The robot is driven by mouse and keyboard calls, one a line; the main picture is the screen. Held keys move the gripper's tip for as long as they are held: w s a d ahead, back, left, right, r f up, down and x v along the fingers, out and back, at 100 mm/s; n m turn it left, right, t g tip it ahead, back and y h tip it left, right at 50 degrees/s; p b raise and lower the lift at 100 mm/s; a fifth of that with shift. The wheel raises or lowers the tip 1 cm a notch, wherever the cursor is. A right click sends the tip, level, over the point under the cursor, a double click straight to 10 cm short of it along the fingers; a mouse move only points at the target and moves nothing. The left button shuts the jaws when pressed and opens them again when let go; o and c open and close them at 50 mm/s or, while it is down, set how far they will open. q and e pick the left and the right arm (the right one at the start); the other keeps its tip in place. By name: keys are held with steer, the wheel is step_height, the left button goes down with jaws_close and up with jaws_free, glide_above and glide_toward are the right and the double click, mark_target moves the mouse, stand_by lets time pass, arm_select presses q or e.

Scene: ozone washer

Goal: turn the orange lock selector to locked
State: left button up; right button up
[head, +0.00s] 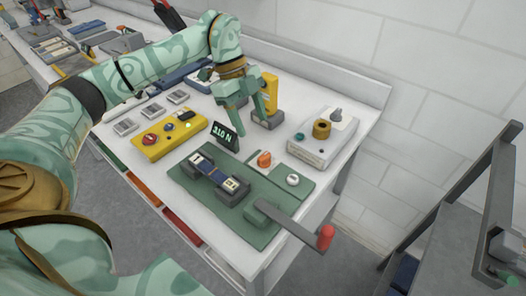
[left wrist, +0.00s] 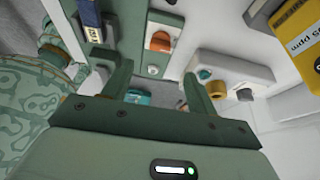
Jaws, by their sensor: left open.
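The orange lock selector (head: 264,159) is a small round knob on a pale plate on the green fixture base (head: 262,222). In the left wrist view the orange selector (left wrist: 160,42) shows ahead of the fingers, nearer the top edge. Its exact setting cannot be read. My left gripper (head: 247,118) is open and empty, pointing down above the bench, behind the selector in the head view. In the left wrist view my left gripper (left wrist: 155,72) has its two fingers apart with nothing held between them. My right gripper is not in view.
A display reading "310 N" (head: 224,135) stands close to the left fingers. A white box with a brass knob (head: 321,129) is right of the selector. A grey lever with a red knob (head: 326,235) overhangs the front. A yellow control box (head: 160,139) is at left.

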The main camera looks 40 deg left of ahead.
mark_target(264, 155)
arm_select(q)
steer(key=b+x, duration=0.1)
steer(key=x, duration=0.8)
steer(key=shift+d+f+b, duration=0.1)
steer(key=shift+f+b, duration=0.15)
steer(key=shift+b, duration=0.05)
steer(key=c, duration=1)
